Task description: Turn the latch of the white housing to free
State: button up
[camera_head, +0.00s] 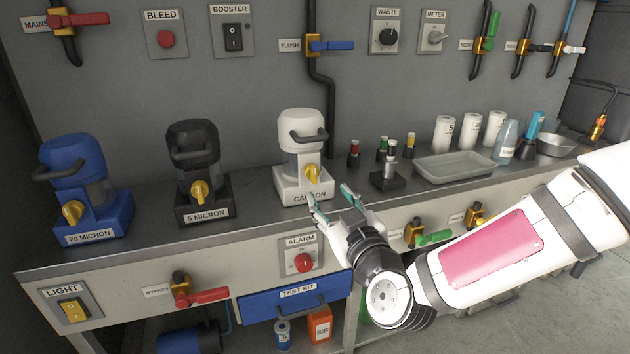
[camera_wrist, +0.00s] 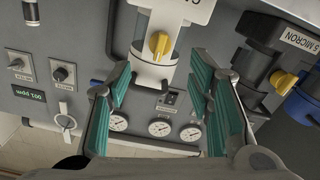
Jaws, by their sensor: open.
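The white housing (camera_head: 301,150) stands on the counter, on a white base labelled CARBON, with a dark handle on its upper part. Its yellow latch (camera_head: 312,174) is on the front, above the label. My gripper (camera_head: 332,194) is open and empty, in front of and just below the latch, apart from it. In the wrist view the white housing (camera_wrist: 178,12) is at the top and its yellow latch (camera_wrist: 160,45) lies beyond the gap between the teal fingers of my gripper (camera_wrist: 160,76). Nothing hides the latch there.
A black housing (camera_head: 193,145) and a blue housing (camera_head: 75,165) with like latches stand to the left. To the right are small bottles (camera_head: 383,149), a black block (camera_head: 388,182) and a grey tray (camera_head: 453,167). An alarm button (camera_head: 303,262) is on the panel below.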

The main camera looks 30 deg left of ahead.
aim_at(315, 178)
jog(key=b+x, duration=0.1)
jog(key=x, duration=0.9)
jog(key=shift+w+a+b, duration=0.1)
jog(key=shift+a+b, duration=0.1)
jog(key=shift+b, duration=0.15)
jog(key=shift+c, duration=0.4)
grip_shut()
